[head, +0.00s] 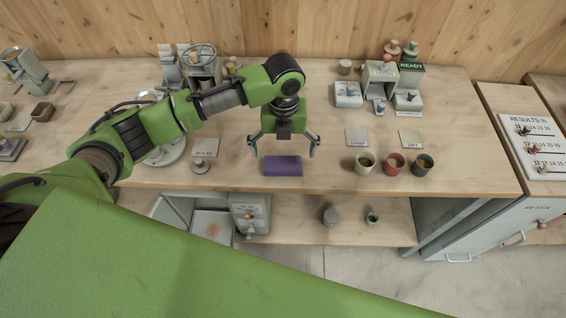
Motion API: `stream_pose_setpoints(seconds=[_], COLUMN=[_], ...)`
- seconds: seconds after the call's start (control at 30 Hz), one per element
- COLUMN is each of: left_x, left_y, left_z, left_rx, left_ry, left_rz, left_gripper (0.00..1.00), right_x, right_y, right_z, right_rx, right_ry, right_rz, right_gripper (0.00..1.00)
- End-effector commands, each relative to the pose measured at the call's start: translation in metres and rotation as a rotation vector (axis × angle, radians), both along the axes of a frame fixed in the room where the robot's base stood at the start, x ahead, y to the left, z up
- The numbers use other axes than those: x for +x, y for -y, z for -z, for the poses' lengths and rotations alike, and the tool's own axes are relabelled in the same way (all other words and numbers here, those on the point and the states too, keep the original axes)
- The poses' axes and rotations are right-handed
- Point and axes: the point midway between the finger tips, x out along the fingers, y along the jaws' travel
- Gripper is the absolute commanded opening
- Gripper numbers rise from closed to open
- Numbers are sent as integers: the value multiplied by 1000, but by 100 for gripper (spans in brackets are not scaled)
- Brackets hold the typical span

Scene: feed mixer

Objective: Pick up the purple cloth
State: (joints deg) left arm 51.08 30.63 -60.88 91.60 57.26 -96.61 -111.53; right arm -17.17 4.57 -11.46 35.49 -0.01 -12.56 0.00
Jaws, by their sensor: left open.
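The purple cloth (282,167) lies as a folded flat block on the wooden table, close to its front edge. My left gripper (283,150) is open and points down over the cloth. Its two fingers are spread wide, one past the left end of the cloth and one past the right end. I see no contact between the fingers and the cloth. My right gripper is not in view.
Three small cups, including a red one (393,162), stand to the right near the front edge of the table (330,182). A small metal weight (198,163) stands to the left. Devices line the back. A lower shelf (290,231) holds small pots.

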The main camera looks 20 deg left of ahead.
Motion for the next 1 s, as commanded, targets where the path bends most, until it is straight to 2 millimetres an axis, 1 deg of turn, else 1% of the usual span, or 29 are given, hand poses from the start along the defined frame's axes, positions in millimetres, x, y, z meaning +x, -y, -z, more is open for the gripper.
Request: stream_pose_setpoints(seconds=[0.17,0.27,0.4,0.5,0.7,0.77,0.8,0.87,1.0], left_x=[-1,-1,0,1,1,1,1,1,1], left_y=[-1,-2,-2,-2,-2,-2,-2,-2,-2], left_z=[13,28,48,54,55,55,55,55,54], left_rx=[0,2,0,0,1,1,1,1,1], left_ry=[-3,-5,-2,1,2,2,2,2,2], left_rz=[-1,-1,-1,0,1,1,1,0,0], left_gripper=[96,96,96,96,96,80,70,55,55], right_x=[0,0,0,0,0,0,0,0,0], right_y=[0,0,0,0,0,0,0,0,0], right_z=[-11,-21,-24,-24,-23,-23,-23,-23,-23], right_rx=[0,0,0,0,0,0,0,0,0], right_ry=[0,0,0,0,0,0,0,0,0], right_rz=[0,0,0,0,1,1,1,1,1], right_gripper=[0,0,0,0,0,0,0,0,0])
